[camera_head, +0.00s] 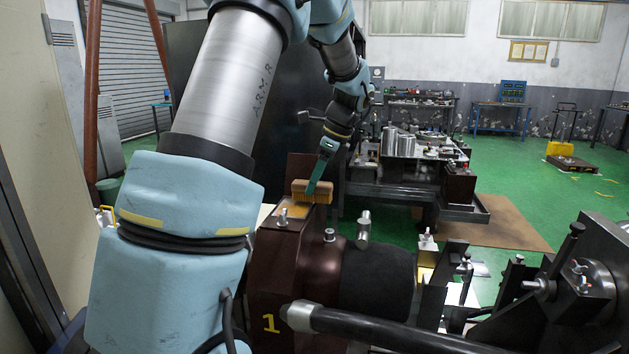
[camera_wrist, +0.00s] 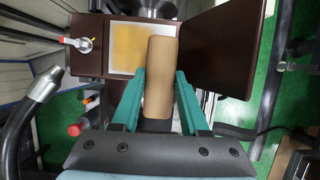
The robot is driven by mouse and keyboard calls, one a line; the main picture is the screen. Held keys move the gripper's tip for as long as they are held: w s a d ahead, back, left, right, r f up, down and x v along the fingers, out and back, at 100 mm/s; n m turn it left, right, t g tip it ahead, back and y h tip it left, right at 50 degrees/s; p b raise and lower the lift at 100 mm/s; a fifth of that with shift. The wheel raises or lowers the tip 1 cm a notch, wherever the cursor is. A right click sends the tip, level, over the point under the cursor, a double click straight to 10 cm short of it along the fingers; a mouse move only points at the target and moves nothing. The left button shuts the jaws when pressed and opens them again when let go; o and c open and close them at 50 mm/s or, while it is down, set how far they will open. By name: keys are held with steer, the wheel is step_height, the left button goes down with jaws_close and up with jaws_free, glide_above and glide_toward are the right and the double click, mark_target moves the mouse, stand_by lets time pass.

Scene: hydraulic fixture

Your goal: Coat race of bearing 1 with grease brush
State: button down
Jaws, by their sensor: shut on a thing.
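My gripper (camera_head: 318,174) has green fingers, shut on the grease brush (camera_head: 314,188), which has a tan wooden block and yellowish bristles pointing down. In the wrist view the brush's block (camera_wrist: 160,85) sits between both fingers. The housing of bearing 1 (camera_head: 268,265) is a dark brown box marked with a yellow "1". Its lid (camera_wrist: 222,48) stands open to the right in the wrist view. A pale-edged opening (camera_wrist: 126,47) shows yellow inside. The brush is over the right part of this opening; I cannot tell whether the bristles touch anything inside. The race itself is not clearly visible.
A black cylinder (camera_head: 377,280) extends right from the housing. A dark hose with a metal end (camera_head: 300,315) crosses in front. Clamps and machine parts (camera_head: 575,285) crowd the right; benches stand behind on green floor.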

steer(key=shift+f, duration=0.7)
steer(key=shift+a, duration=0.1)
steer(key=shift+w+a+r+p, duration=0.1)
steer(key=shift+w+a+p, duration=0.1)
steer(key=shift+a, duration=0.4)
steer(key=shift+w+a+r+p, duration=0.1)
steer(key=shift+w+a+p, duration=0.1)
steer(key=shift+a, duration=0.35)
steer(key=shift+w+a+f+p, duration=0.1)
steer(key=shift+w+a+p, duration=0.2)
steer(key=shift+a, duration=0.5)
steer(key=shift+w+a+r+p, duration=0.1)
steer(key=shift+w+a+p, duration=0.2)
steer(key=shift+a, duration=0.45)
steer(key=shift+w+a+f+p, duration=0.15)
steer(key=shift+a+p, duration=0.2)
steer(key=shift+a, duration=0.45)
steer(key=shift+f, duration=0.1)
